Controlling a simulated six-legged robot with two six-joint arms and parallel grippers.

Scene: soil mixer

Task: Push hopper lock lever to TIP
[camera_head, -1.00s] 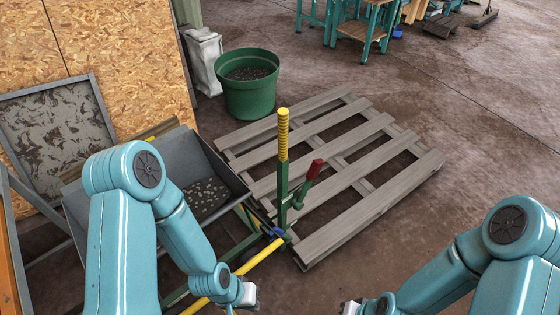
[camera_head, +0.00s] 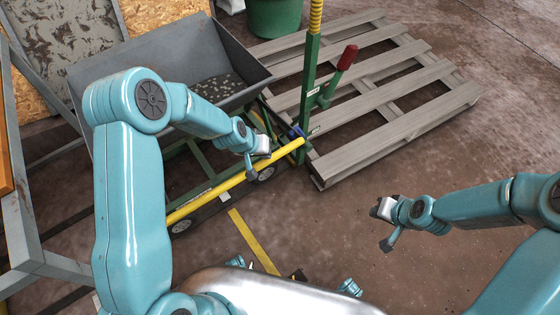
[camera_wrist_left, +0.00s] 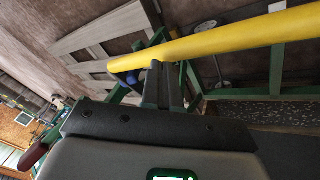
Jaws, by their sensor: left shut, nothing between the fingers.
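The lever with a red grip (camera_head: 346,58) stands tilted on a bracket on the green post (camera_head: 311,75), at the hopper's right. Its red grip shows at the lower left edge of the left wrist view (camera_wrist_left: 33,156). I cannot read any TIP marking. The grey hopper (camera_head: 150,65) holds dark, pebbly soil. My left gripper (camera_head: 250,172) is shut and empty, beside the yellow bar (camera_head: 235,180) and left of the lever, apart from it. In the wrist view its fingers (camera_wrist_left: 160,85) reach the bar; touching is unclear. My right gripper (camera_head: 382,232) hangs over bare floor, its jaws unclear.
A wooden pallet (camera_head: 400,105) lies right behind the post. A blue piece (camera_head: 298,131) sits where the yellow bar meets the post. A green pot (camera_head: 275,15) stands at the back. A yellow line (camera_head: 253,242) marks the floor. The floor at right is clear.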

